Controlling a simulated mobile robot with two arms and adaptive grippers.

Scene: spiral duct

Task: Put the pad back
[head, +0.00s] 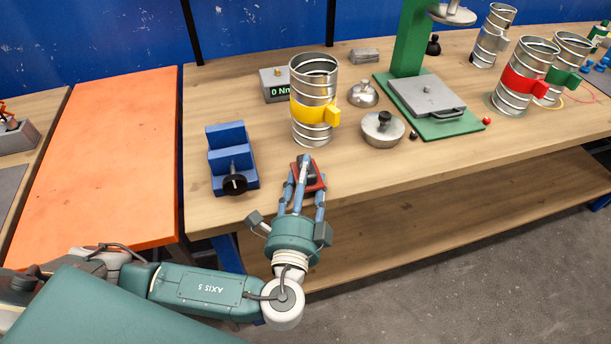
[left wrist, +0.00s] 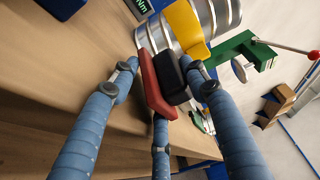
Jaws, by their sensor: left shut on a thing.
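The pad (head: 313,176) is a small block, red on one side and black on the other. It is at the bench's front edge, just in front of the yellow-banded spiral duct (head: 313,122). My left gripper (head: 303,188) is shut on it, its blue fingers around the block. In the left wrist view the red side (left wrist: 153,84) and black side (left wrist: 171,76) of the pad show between the fingers (left wrist: 162,92), close to the duct's yellow band (left wrist: 184,27). I cannot tell whether the pad touches the bench. My right gripper is out of view.
A blue vise (head: 229,152) stands left of the duct, with a grey "0 Nm" display box (head: 276,86) behind. Round metal weights (head: 382,128) and a green press (head: 437,112) stand to the right. More banded ducts (head: 527,75) are farther right. An orange bench top (head: 100,160) is left.

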